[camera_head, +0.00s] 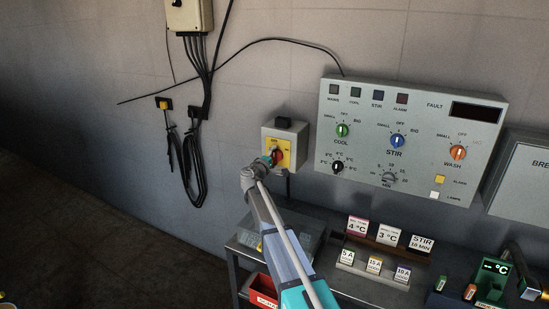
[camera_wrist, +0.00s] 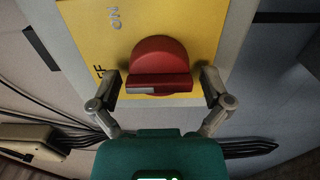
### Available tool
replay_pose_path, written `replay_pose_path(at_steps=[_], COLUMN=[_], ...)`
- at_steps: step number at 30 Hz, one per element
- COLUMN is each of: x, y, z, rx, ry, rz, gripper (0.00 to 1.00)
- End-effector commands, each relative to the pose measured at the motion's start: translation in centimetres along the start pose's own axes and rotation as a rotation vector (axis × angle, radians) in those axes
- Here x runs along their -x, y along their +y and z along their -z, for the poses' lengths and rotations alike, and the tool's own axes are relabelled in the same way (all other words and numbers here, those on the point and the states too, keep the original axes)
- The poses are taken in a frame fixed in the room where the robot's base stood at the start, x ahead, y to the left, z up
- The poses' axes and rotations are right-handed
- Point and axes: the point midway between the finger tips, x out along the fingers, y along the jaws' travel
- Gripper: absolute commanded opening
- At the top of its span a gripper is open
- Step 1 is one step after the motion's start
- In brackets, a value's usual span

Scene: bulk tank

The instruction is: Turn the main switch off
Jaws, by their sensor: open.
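The main switch is a red rotary knob (camera_wrist: 160,66) on a yellow plate (camera_wrist: 88,32). In the head view the knob (camera_head: 278,157) sits on a small grey wall box (camera_head: 298,133), partly hidden by my gripper. In the wrist view its grip bar lies across the picture, with a pale mark near the bar's left end. "ON" reads sideways at upper left; part of "OFF" shows left of the knob. My gripper (camera_wrist: 160,80) is open, one finger beside each end of the bar. I cannot tell whether either finger touches it.
A control panel (camera_head: 408,180) with several knobs is on the wall to the right. Black cables (camera_head: 192,170) hang at left. Below, a bench holds small signs (camera_head: 388,236) and a red bin (camera_head: 261,290). The wall between cables and switch box is clear.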

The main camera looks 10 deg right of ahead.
Motion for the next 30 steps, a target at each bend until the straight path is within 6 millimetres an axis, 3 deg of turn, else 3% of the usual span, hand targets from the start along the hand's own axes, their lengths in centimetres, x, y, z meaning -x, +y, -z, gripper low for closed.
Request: replay_pose_path(at_steps=[14, 20, 30], x=[0.8, 3.1, 8.5], y=[0.0, 0.0, 0.0], z=[0.0, -0.1, -0.1], rx=[-0.001, -0.001, 0.0], ry=[0.001, 0.002, 0.002], rz=[0.0, 0.0, 0.0], gripper=[1.0, 1.0, 1.0])
